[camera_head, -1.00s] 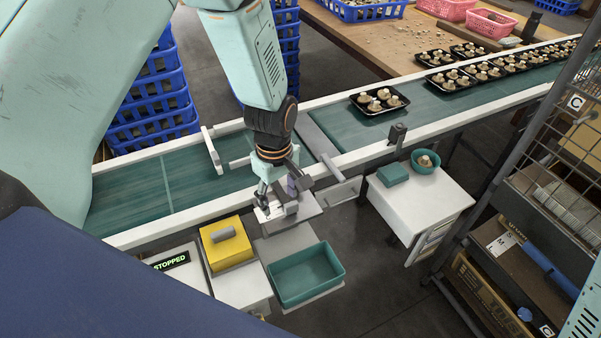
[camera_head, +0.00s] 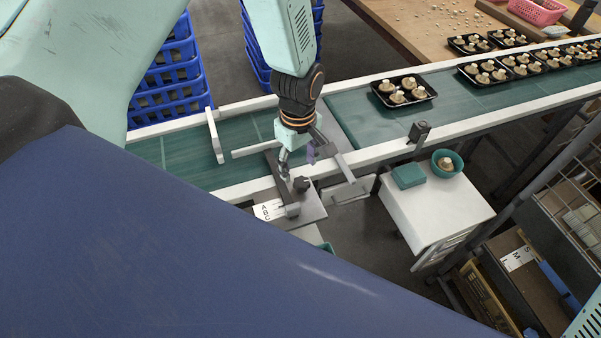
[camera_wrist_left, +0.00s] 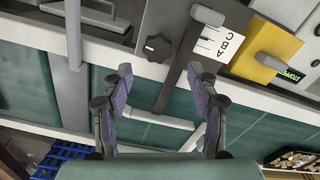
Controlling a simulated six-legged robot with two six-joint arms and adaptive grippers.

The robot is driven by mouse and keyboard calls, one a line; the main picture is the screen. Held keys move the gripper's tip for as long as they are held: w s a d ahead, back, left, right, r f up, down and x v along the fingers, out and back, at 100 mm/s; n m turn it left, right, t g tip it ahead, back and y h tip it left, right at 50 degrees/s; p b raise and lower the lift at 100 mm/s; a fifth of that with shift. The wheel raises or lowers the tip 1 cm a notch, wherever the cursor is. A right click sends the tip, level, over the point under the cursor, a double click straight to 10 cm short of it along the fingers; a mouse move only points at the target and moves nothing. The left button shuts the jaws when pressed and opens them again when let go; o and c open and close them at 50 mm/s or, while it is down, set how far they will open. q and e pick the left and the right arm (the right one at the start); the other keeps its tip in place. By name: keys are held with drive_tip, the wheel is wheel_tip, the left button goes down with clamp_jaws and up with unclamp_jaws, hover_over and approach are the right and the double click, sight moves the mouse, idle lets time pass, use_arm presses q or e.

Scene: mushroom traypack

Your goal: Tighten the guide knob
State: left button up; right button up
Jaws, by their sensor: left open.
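The guide knob (camera_head: 301,184) is a small black knob on a grey plate (camera_head: 312,207) at the near edge of the conveyor. In the left wrist view the ridged black knob (camera_wrist_left: 156,47) lies ahead of my left gripper (camera_wrist_left: 160,74), roughly between its two fingertips in the picture. The purple-padded fingers are spread and empty. In the head view my left gripper (camera_head: 298,159) hangs just beyond the knob, over the conveyor's near rail. Contact with the knob is not visible. My right gripper is not in view.
A grey bar (camera_wrist_left: 181,63) runs beside the knob, next to a card marked A, B, C (camera_wrist_left: 218,43). Guide rails (camera_head: 213,136) cross the green belt (camera_head: 195,165). A black mushroom tray (camera_head: 377,89) is on the belt. A white cabinet (camera_head: 440,205) stands at right.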

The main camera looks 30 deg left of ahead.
sight(301, 182)
use_arm(q)
drive_tip(key=f, duration=0.2)
drive_tip(key=d+f, duration=0.1)
drive_tip(key=f, duration=0.1)
drive_tip(key=shift+w+d+f, duration=0.1)
drive_tip(key=shift+f, duration=0.4)
drive_tip(key=shift+a+f, duration=0.1)
drive_tip(key=shift+a, duration=0.35)
drive_tip(key=shift+d, duration=0.35)
drive_tip(key=c, duration=0.4)
drive_tip(key=shift+a, duration=0.2)
drive_tip(key=c, duration=0.8)
